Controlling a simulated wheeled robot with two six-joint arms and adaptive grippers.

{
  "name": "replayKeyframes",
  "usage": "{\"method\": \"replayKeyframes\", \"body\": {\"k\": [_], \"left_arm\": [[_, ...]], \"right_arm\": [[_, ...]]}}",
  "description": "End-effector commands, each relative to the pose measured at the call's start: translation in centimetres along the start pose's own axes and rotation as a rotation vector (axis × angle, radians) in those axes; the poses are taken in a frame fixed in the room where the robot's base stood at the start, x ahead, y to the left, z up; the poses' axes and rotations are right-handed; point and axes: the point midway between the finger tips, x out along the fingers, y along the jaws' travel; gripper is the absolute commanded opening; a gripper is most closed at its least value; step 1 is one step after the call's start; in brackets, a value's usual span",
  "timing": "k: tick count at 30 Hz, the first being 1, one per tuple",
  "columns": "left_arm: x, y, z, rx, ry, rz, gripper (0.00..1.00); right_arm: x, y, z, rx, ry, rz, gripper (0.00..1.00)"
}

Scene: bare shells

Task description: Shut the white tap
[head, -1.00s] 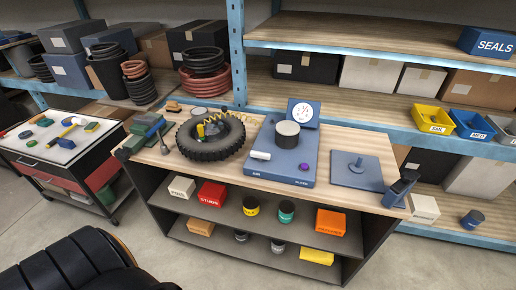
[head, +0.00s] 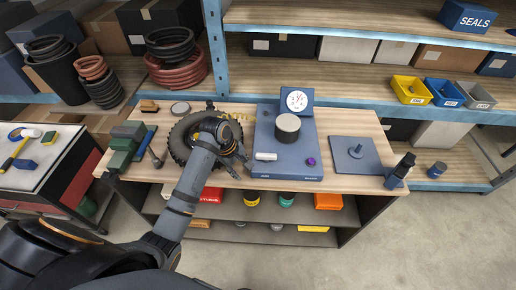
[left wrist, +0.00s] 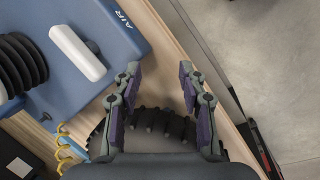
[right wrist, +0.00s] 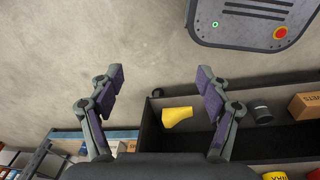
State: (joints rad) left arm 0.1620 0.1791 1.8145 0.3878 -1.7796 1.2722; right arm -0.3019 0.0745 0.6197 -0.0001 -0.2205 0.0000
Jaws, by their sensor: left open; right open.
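The white tap (head: 266,156) is a white bar handle on the front left of a blue base (head: 290,172), beside the AIR label. In the left wrist view the white tap (left wrist: 78,52) lies upper left, clear of the fingers. My left gripper (head: 242,162) is open over the tyre's right side, just left of the tap and not touching it. Its empty fingers (left wrist: 160,75) show in the left wrist view above the tyre and bench edge. My right gripper (right wrist: 160,80) is open and empty, with floor behind it.
The base also carries a gauge (head: 296,100), a grey-topped cylinder (head: 287,127) and a purple knob (head: 311,161). The tyre (head: 180,141) lies left of it. A blue plate with a post (head: 354,154) is to the right. Bare wood separates plate and base.

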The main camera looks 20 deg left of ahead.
Motion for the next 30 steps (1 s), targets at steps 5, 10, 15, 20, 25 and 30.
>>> {"method": "replayKeyframes", "body": {"k": [5,10,15,20,25,30], "left_arm": [[-2.8,4.6,-1.0,-0.293,-0.074,-0.003,0.41],[-6.1,8.4,-1.5,-0.568,-0.148,-0.032,0.41],[-7.8,9.9,-1.6,-0.703,-0.183,-0.057,0.41],[-7.4,9.9,-1.5,-0.708,-0.186,-0.06,0.41],[-4.7,9.9,-0.8,-0.708,-0.187,-0.063,0.41],[-1.1,9.9,-0.2,-0.707,-0.186,-0.061,0.41]], "right_arm": [[-0.1,-0.7,-0.1,0.004,0.002,-0.008,0.77],[-0.2,0.7,-0.1,-0.004,0.002,0.008,0.77],[-0.2,1.1,-0.2,-0.005,0.002,0.013,0.77],[-0.4,0.8,-0.2,-0.004,0.003,0.009,0.77],[-1.5,0.3,-0.4,-0.001,0.003,0.003,0.77],[-2.5,0.2,-0.5,0.0,0.003,0.0,0.77]]}}
